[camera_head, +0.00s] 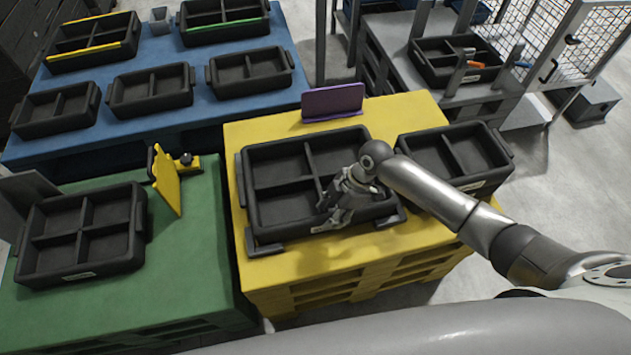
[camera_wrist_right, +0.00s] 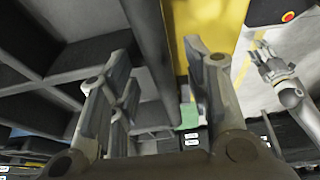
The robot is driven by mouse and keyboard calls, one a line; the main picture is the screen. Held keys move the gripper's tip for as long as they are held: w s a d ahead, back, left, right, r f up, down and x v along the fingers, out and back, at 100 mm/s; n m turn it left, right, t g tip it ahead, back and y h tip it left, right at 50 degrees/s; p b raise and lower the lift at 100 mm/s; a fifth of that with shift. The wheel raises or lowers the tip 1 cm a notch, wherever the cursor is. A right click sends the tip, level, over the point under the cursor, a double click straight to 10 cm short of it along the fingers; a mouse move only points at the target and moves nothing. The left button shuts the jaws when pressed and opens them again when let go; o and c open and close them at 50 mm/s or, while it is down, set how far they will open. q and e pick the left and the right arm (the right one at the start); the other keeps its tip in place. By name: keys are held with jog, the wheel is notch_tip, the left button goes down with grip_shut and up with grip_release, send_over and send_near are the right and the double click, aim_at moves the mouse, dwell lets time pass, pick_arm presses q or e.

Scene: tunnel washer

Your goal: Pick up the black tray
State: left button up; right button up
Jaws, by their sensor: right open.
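The black tray (camera_head: 267,232) with four compartments lies on the yellow table (camera_head: 310,265). My right gripper (camera_head: 335,217) is at the tray's front wall, right of its middle. In the right wrist view, the fingers of my right gripper (camera_wrist_right: 155,90) are open and apart, with the dark tray wall (camera_wrist_right: 150,55) running between them. Whether a finger touches the wall I cannot tell. The gripper hides part of the front right compartment. Another gripper (camera_wrist_right: 270,62), apparently my left, shows small in the right wrist view; its jaw state is unclear.
A second black tray (camera_head: 452,160) stands close on the right. A purple upright plate (camera_head: 333,102) stands behind the tray. A green table (camera_head: 180,270) on the left holds another black tray (camera_head: 80,232) and a yellow plate (camera_head: 166,180). A blue table (camera_head: 150,60) behind holds several trays.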

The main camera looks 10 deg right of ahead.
jog(key=shift+f, duration=0.2)
dwell(0.3)
grip_shut()
